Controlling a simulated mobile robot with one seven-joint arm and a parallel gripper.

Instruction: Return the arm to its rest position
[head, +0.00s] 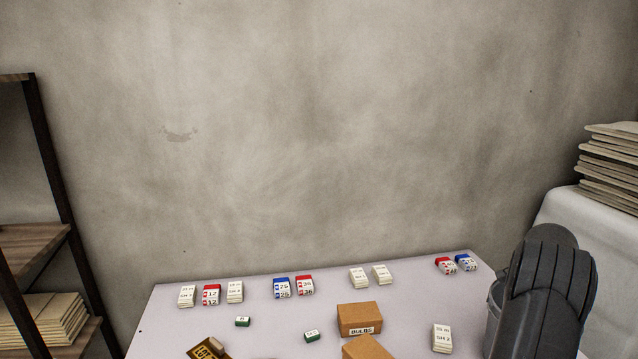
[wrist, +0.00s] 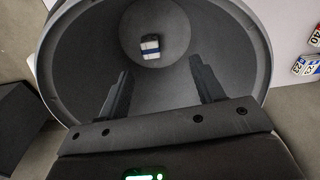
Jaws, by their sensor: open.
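My gripper (wrist: 160,66) shows in the wrist view, with its two dark fingers spread apart and nothing between them. It points down into a round grey bin (wrist: 258,72). In the head view, my dark arm stands at the right and covers most of the grey bin (head: 493,312). The gripper fingers are hidden there.
A pale table (head: 270,340) carries several small labelled packs, including a blue one (head: 281,287), and cardboard boxes, one marked BULBS (head: 358,317). A wooden shelf (head: 40,240) stands left. A white-covered surface (head: 600,240) with stacked folded cloths (head: 610,165) stands right.

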